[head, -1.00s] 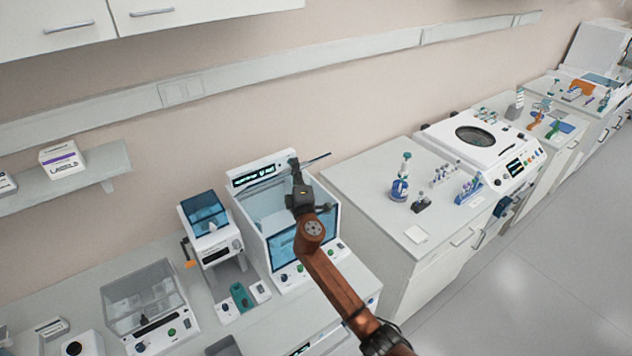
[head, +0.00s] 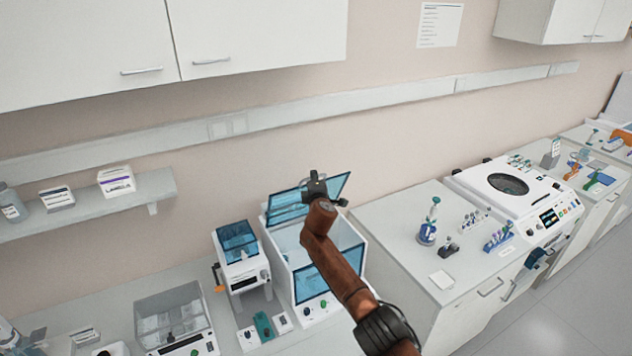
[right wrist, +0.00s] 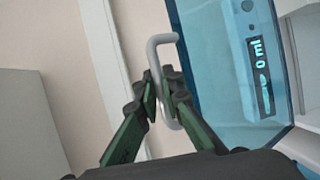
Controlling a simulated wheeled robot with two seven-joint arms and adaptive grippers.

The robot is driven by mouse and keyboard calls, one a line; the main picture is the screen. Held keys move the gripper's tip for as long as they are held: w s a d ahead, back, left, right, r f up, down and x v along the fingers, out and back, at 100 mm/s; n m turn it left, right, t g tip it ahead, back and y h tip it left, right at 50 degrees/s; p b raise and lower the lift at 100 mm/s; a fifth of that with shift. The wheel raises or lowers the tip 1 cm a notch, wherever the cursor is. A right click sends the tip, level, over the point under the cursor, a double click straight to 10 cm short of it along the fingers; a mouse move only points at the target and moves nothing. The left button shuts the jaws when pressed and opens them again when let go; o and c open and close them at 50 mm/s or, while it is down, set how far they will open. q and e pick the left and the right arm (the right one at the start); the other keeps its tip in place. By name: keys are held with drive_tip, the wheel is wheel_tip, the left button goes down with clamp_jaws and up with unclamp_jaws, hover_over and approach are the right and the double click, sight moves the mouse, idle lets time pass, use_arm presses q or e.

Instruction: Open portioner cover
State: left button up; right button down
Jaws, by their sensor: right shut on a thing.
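The portioner (head: 290,246) is a white box-shaped machine with blue see-through panels, on the bench in the middle of the head view. Its blue cover (head: 335,187) is raised and tilted up at the top. In the right wrist view the blue cover (right wrist: 215,70) fills the right side, with a grey bar handle (right wrist: 156,62) at its edge. My right gripper (head: 314,182) is at the raised cover. In the right wrist view its fingers (right wrist: 162,92) are shut around the handle. My left gripper is not in view.
A smaller blue-lidded device (head: 238,250) stands left of the portioner. A clear-covered box (head: 172,312) is further left. A shelf (head: 90,212) is on the wall. The bench at right holds a white centrifuge-like machine (head: 497,197) and small bottles (head: 428,226).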

drive_tip(key=shift+w+a+r+g+p, duration=0.3)
drive_tip(key=shift+w+a+r+p, duration=0.15)
drive_tip(key=shift+w, duration=0.35)
